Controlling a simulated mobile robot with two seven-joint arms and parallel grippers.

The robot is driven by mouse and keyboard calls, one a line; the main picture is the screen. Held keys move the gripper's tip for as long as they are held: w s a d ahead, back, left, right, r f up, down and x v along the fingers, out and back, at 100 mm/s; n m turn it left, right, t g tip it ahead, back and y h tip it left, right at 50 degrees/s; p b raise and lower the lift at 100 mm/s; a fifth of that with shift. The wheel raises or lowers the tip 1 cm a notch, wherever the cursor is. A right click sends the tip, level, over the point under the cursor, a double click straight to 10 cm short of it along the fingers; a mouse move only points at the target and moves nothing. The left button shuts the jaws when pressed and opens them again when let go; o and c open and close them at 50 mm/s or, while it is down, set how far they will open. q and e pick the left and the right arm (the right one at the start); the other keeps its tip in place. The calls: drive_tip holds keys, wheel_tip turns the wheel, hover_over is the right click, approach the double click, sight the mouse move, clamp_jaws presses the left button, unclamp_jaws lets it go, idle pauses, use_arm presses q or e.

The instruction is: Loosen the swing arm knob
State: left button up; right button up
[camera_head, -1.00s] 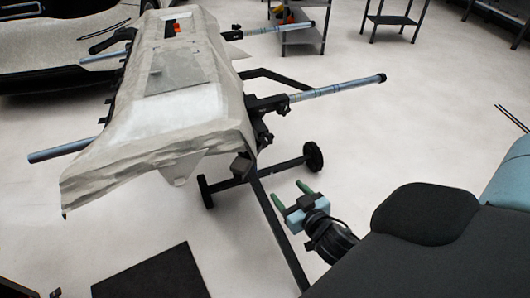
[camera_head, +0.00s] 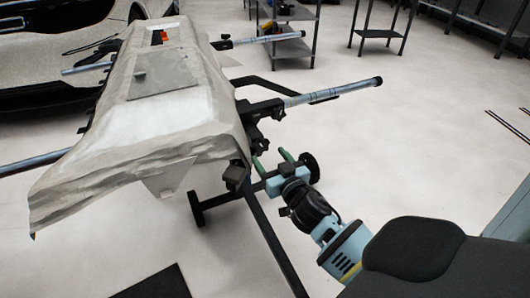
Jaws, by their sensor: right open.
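The stand carries a part draped in wrinkled whitish wrap (camera_head: 185,110). At its near right side a black clamp bracket (camera_head: 262,108) holds a metal swing arm tube (camera_head: 325,92) that sticks out to the right. Small dark knob-like parts (camera_head: 256,142) hang below the bracket; which one is the swing arm knob is too small to tell. My right gripper (camera_head: 270,158), with two green fingers, is open and empty. In the picture it lies just below these parts, with its fingers pointing up towards them. I see no contact, and the depth gap is unclear. My left gripper is not in view.
The stand's black leg (camera_head: 268,235) runs down past my right gripper. A black wheel (camera_head: 308,168) sits just behind the gripper. A car (camera_head: 60,45) stands at the back left, shelving (camera_head: 290,45) at the back.

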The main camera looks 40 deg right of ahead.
sight(263, 148)
drive_tip(key=shift+x, duration=1.85)
drive_tip(key=shift+c, duration=0.4)
drive_tip(key=c, duration=0.9)
